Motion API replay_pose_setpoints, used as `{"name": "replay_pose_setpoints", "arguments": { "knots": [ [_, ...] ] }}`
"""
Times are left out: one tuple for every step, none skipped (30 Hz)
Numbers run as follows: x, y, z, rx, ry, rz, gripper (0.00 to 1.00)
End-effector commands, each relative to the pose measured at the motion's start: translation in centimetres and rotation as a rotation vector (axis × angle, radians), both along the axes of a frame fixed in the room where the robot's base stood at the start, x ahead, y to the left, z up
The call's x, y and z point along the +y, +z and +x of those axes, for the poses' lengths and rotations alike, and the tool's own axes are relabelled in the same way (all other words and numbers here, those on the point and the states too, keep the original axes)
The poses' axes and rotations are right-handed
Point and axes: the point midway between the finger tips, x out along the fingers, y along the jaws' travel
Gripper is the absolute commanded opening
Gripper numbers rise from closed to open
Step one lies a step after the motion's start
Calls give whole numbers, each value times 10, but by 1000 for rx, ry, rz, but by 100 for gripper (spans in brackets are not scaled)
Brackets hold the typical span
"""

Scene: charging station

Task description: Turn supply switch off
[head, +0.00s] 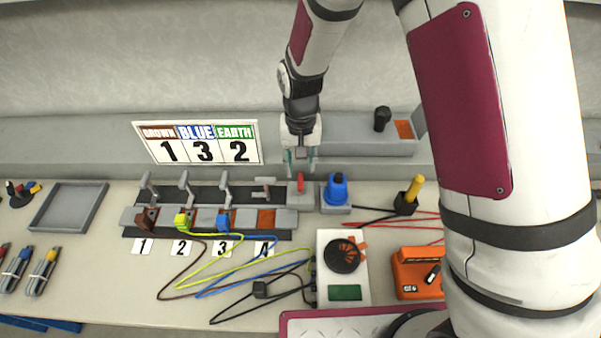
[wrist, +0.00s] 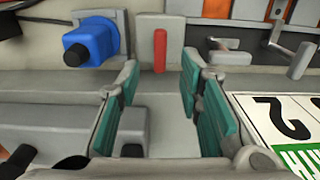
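A red switch lever (head: 300,186) stands on a small grey block, left of the blue plug; it seems to be the supply switch, but no label shows. In the wrist view the red lever (wrist: 160,50) is upright in the picture, ahead of the gap between my fingers. My gripper (head: 300,162) is open and empty, just behind the lever in the head view. Its teal finger pads (wrist: 160,100) are wide apart, and neither visibly touches the lever.
A blue plug (head: 337,190) stands close on the right. Several grey clamp levers (head: 225,187) line the left. A numbered sign (head: 198,143) stands behind them. A black knob (head: 382,118) is on the back ledge. Brown, yellow and blue cables cross the front.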

Motion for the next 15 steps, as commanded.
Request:
{"name": "replay_pose_setpoints", "arguments": {
  "knots": [
    [0, 13, 1, -5, 0, 2, 33],
    [0, 18, 1, -4, 0, 2, 33],
    [0, 26, 1, -5, 0, 2, 33],
    [0, 31, 1, -3, 0, 1, 33],
    [0, 37, 1, -4, 0, 2, 33],
    [0, 43, 1, -3, 0, 1, 33],
    [0, 47, 1, -3, 0, 1, 33],
    [0, 51, 1, -4, 1, 1, 33],
    [0, 55, 1, -3, 1, 1, 33],
    [0, 58, 1, -2, 1, 1, 33],
    [0, 60, 1, -2, 1, 1, 33],
    [0, 62, 1, -2, 1, 0, 33],
    [0, 64, 0, -1, 1, 0, 33],
    [0, 65, 0, -1, 1, 0, 33],
    [0, 66, 0, -1, 1, 0, 33]
  ]
}}
